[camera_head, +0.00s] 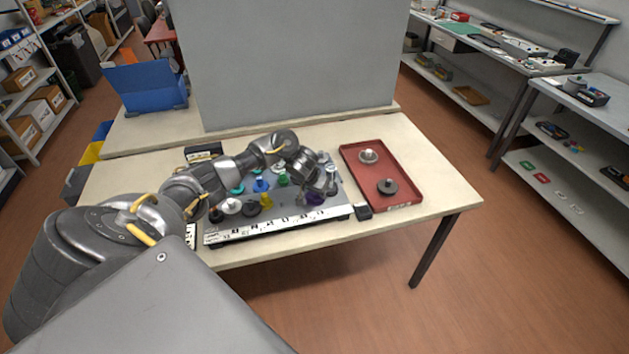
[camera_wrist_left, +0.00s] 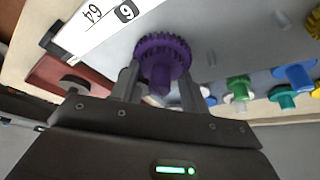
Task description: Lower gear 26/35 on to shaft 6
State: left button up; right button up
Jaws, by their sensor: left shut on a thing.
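My left gripper (camera_head: 318,188) is over the right front part of the grey board (camera_head: 215,230). It is shut on a purple gear (camera_head: 314,199). In the left wrist view the fingers (camera_wrist_left: 160,88) hold the purple hub, and the toothed rim (camera_wrist_left: 163,45) faces the board. Shaft 6 is not visible; the gear and gripper cover that spot. I cannot tell whether the gear touches the board or sits around a shaft. My right gripper is not in view.
Several coloured gears, such as blue (camera_head: 261,185), yellow (camera_head: 266,201) and white (camera_head: 231,206), stand close by on the board. A red tray (camera_head: 408,173) to the right holds a dark gear (camera_head: 387,187) and a grey one (camera_head: 368,156). A grey panel (camera_head: 290,65) rises behind.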

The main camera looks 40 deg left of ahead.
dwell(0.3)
pick_arm(q)
jog(key=o, duration=1.1)
jog(key=shift+r, duration=0.1)
jog(key=p+v, duration=0.2)
jog(key=v, duration=0.8)
jog(key=shift+s+r+p, duration=0.2)
jog(key=shift+r+p, duration=0.1)
jog(key=shift+p, duration=0.05)
